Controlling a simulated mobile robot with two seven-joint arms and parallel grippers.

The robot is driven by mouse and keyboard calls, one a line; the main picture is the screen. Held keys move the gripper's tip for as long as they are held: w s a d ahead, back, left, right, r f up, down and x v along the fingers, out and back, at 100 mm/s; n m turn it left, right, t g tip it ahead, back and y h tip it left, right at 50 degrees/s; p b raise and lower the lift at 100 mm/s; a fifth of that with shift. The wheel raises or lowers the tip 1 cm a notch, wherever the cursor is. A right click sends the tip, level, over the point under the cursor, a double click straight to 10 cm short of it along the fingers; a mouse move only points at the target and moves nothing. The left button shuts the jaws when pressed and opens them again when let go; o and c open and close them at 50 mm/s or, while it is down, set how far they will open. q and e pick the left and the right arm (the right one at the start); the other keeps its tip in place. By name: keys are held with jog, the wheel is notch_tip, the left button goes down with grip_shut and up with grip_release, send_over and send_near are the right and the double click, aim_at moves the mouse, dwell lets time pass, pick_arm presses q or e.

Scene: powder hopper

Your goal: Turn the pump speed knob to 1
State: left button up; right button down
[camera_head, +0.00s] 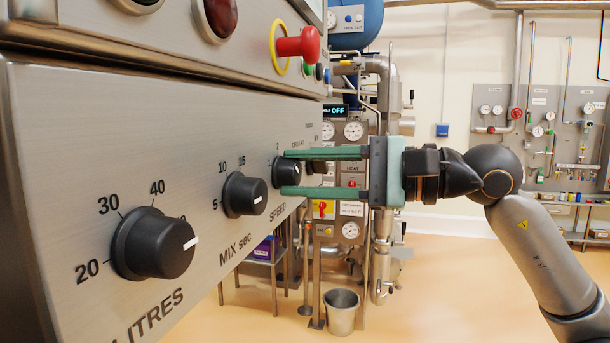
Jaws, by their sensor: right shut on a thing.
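The pump speed knob (286,171) is a black round knob on the steel control panel, above the word SPEED and beside a printed 2. My right gripper (284,172) comes in from the right with two long green fingers, one above the knob and one below. The fingers are apart by about the knob's width and are shut on it. The fingertips hide the knob's upper and lower edges. Its pointer is too small to read surely. My left gripper is not in view.
On the same panel, the MIX sec knob (244,195) and the large LITRES knob (154,245) stand nearer me. Another dark knob (317,167) shows beyond, between the fingers. A red emergency button (299,44) juts out above. A metal bucket (342,311) stands on the floor.

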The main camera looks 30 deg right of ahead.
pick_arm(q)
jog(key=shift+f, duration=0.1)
pick_arm(e)
jog(key=shift+n, duration=0.7)
jog(key=shift+c, duration=2.2)
grip_release()
jog(key=shift+s+d+f+b, duration=0.15)
jog(key=shift+s+d+b, duration=0.3)
jog(key=shift+b, duration=0.15)
pick_arm(q)
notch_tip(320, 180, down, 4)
jog(key=b, duration=0.4)
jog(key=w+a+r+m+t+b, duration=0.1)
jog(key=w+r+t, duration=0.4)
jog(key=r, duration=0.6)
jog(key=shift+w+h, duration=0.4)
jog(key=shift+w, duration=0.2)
pick_arm(e)
jog(key=v, duration=1.1)
jog(key=shift+r, duration=0.2)
